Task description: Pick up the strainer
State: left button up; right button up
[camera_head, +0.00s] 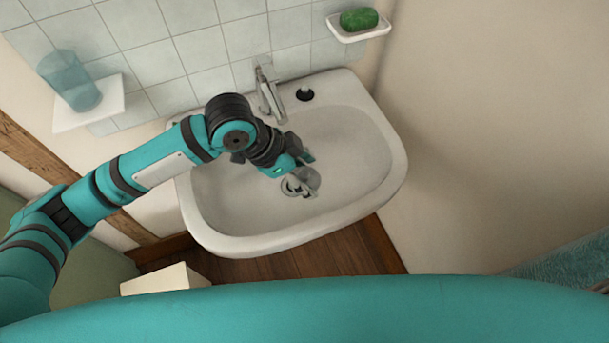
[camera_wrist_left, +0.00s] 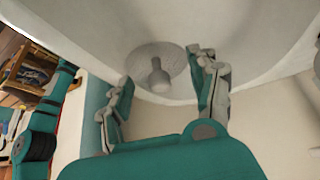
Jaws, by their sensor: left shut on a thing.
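The strainer (camera_head: 311,178) is a small round grey metal piece at the drain area of the white sink basin (camera_head: 225,195). In the left wrist view the strainer (camera_wrist_left: 150,66) shows as a mesh disc with a central knob, between my two left fingers. My left gripper (camera_head: 297,172) reaches down into the basin and is shut on the strainer. Its fingers partly cover the strainer in the head view. The left gripper (camera_wrist_left: 163,92) also shows in the wrist view. How far the strainer is from the basin surface is hard to tell. My right gripper is not in view.
A metal tap (camera_head: 268,92) rises at the back of the sink, with a small black item (camera_head: 305,95) beside it. A blue glass (camera_head: 75,82) stands on a wall shelf at left; a green soap (camera_head: 359,19) lies in a dish at right. The basin's right side is clear.

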pick_arm(q)
jog(key=shift+r+p, duration=1)
jog(key=shift+r, duration=0.2)
